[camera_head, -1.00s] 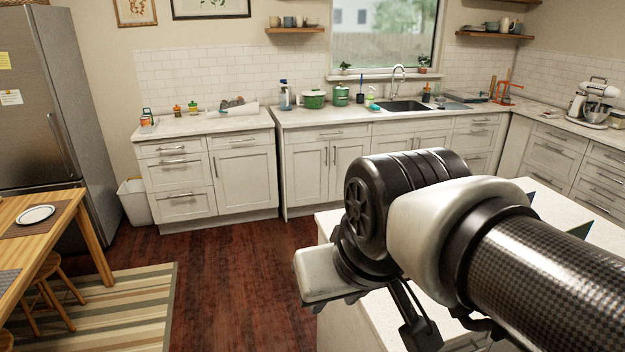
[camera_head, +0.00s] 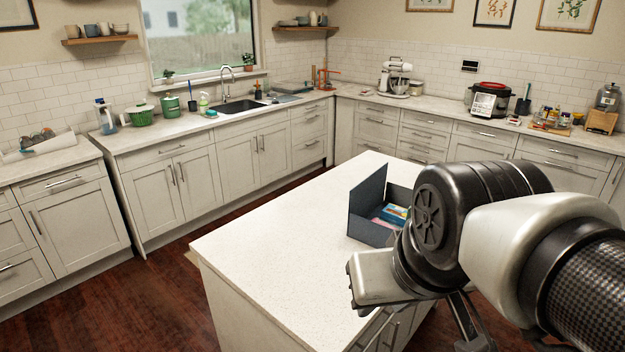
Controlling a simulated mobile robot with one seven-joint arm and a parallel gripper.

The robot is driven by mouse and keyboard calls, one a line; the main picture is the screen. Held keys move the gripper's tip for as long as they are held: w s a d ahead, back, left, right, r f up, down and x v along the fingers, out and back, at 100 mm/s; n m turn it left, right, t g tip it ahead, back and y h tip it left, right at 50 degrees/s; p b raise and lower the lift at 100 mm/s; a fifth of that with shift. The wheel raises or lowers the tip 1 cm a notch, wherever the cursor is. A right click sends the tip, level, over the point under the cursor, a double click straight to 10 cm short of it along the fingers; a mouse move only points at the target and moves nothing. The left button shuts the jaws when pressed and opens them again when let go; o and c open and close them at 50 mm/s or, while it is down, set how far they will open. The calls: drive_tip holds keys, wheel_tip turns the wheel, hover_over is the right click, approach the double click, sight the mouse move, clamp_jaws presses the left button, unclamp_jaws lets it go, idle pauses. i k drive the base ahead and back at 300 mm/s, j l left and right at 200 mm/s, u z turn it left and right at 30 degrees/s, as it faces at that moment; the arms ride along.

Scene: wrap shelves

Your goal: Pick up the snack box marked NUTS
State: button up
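No box with a readable NUTS mark shows. A dark blue open box (camera_head: 368,206) stands on the white island top, with small blue and pink packets (camera_head: 393,214) inside; their print is too small to read. My arm hides the right part of this box. My gripper (camera_head: 462,325) shows only in part at the lower right, in front of the island's edge; its fingertips are not clearly seen, so I cannot tell whether it is open or shut.
The island (camera_head: 280,240) fills the middle, and its top is clear left of the box. Counters run along the back and right, with a sink (camera_head: 240,105), a mixer (camera_head: 396,76), a red-lidded cooker (camera_head: 490,98) and several small jars (camera_head: 555,117). Wooden floor (camera_head: 110,310) is free at the lower left.

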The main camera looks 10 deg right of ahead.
sight(396, 214)
drive_tip(key=z, duration=0.6)
drive_tip(key=u, duration=0.45)
drive_tip(key=i+l+u, duration=0.15)
drive_tip(key=l+u, duration=0.95)
drive_tip(key=l, duration=1.55)
drive_tip(key=i+l, duration=0.15)
drive_tip(key=l, duration=0.45)
drive_tip(key=i+l, duration=0.4)
drive_tip(key=l+u, duration=0.05)
